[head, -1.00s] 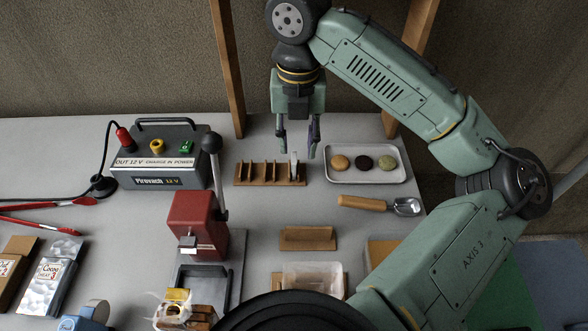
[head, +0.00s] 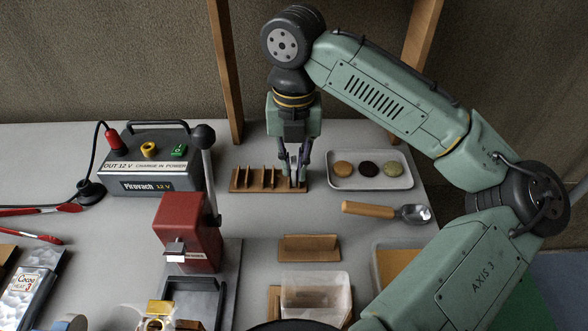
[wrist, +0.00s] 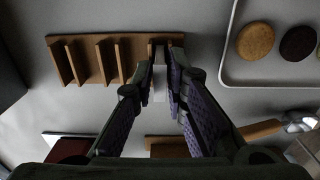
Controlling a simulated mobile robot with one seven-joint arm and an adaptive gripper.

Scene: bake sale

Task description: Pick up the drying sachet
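The drying sachet appears as a thin white piece (wrist: 159,84) between my fingers in the wrist view, upright at the right end of a wooden slotted rack (head: 250,181). The rack also shows in the wrist view (wrist: 85,60). My gripper (head: 296,179) points straight down over that right end. Its two fingers (wrist: 161,80) have come together on either side of the sachet and appear to press on it. In the head view the fingers hide most of the sachet. It still stands at rack level, and its lower part is hidden.
A metal tray (head: 371,183) with several round biscuits stands close to the right of the rack. A wooden-handled scoop (head: 372,210) lies in front of it. A red lever press (head: 188,232) and a grey power box (head: 150,182) stand to the left.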

